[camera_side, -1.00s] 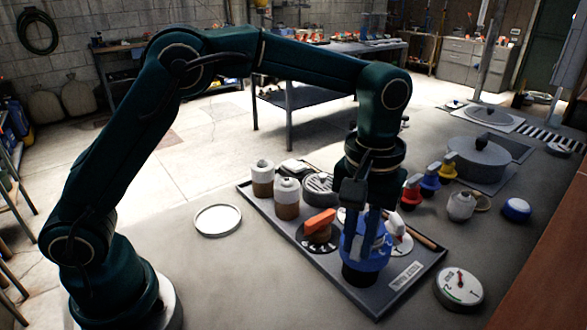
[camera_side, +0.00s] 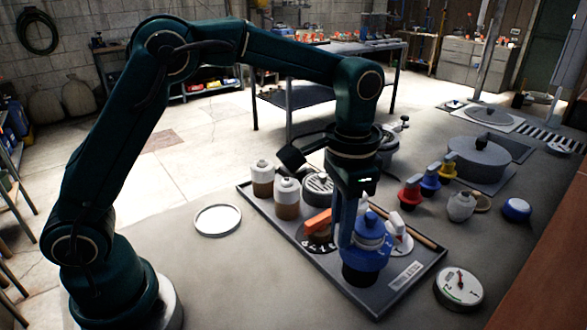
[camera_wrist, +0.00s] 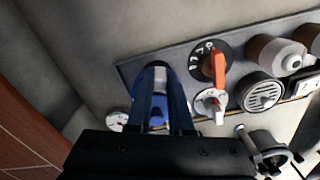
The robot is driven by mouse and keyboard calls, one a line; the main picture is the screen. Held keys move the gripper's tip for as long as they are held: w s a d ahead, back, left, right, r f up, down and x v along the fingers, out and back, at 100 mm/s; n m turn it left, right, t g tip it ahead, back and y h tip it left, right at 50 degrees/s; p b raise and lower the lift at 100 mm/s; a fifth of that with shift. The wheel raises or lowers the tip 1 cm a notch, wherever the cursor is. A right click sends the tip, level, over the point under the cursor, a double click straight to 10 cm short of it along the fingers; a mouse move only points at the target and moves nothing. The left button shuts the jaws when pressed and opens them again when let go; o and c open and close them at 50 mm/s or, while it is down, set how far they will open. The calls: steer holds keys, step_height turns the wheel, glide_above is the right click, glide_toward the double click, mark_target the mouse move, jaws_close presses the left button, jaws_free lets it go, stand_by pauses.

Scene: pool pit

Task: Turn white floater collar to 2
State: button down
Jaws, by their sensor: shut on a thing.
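My gripper (camera_side: 365,235) points down over the front of the grey tray and is shut on a blue round body (camera_side: 372,254) with a dark base. In the wrist view my gripper (camera_wrist: 163,112) has a finger on each side of this blue body (camera_wrist: 153,107), and a pale grey-white part (camera_wrist: 157,76) shows between the fingers. I cannot tell whether that pale part is the collar, and no number on it is readable.
The tray (camera_side: 270,222) also holds an orange-handled black dial (camera_side: 318,222), two brown-and-white jars (camera_side: 287,198) and a round slotted piece. A gauge (camera_side: 459,288) stands right of the tray. A white ring dish (camera_side: 217,220) lies left, with bare surface around it.

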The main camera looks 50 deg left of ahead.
steer(key=shift+w+a+m, duration=0.35)
steer(key=shift+a+m, duration=0.05)
steer(key=shift+m, duration=0.8)
steer(key=shift+w+a+m, duration=0.3)
steer(key=shift+a+m, duration=0.05)
steer(key=shift+m, duration=0.85)
steer(key=shift+w+a+m, duration=0.35)
steer(key=shift+a+m, duration=0.05)
steer(key=shift+m, duration=0.8)
steer(key=c, duration=0.8)
jaws_free()
steer(key=shift+r, duration=2.6)
